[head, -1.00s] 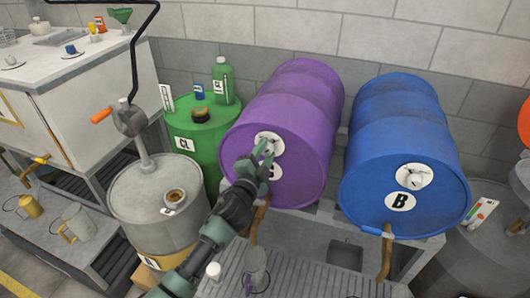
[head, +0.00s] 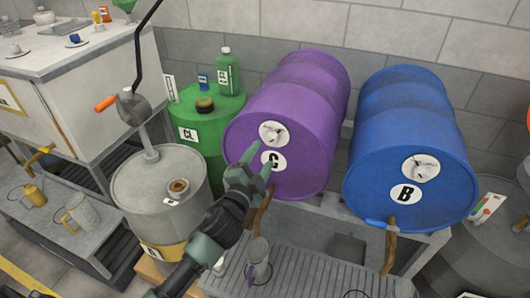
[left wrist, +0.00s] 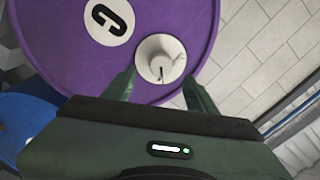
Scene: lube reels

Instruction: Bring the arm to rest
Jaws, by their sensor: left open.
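My left arm comes up from the bottom of the head view, and its gripper (head: 256,168) is open and empty in front of the purple drum marked C (head: 300,110). In the left wrist view the two fingers (left wrist: 160,90) stand apart, with the drum's white bung fitting (left wrist: 160,58) showing between and beyond them. The fitting also shows in the head view (head: 272,133), clear of the fingers. The purple drum lies on its side on a rack. My right gripper is not in view.
A blue drum marked B (head: 405,140) lies to the right. A green drum (head: 205,125) and a grey drum with a crank pump (head: 150,195) stand to the left. A jug (head: 258,255) sits on the grated tray below. A white-topped cabinet (head: 70,55) stands at far left.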

